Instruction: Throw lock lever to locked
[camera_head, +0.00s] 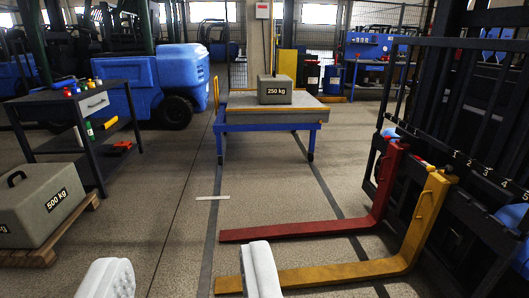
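My gripper (184,266) shows at the bottom edge as two white fingers set wide apart, with nothing between them. A forklift carriage (460,160) with a numbered bar stands at the right. A red fork (310,229) and a yellow fork (335,272) extend left from it, low over the floor.
A blue-framed table (270,127) holds a 250 kg block (275,89). A 500 kg block (40,205) on a pallet and a dark tool cart (90,150) stand at left. Blue forklifts stand behind. The floor between cart and forks is mostly clear.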

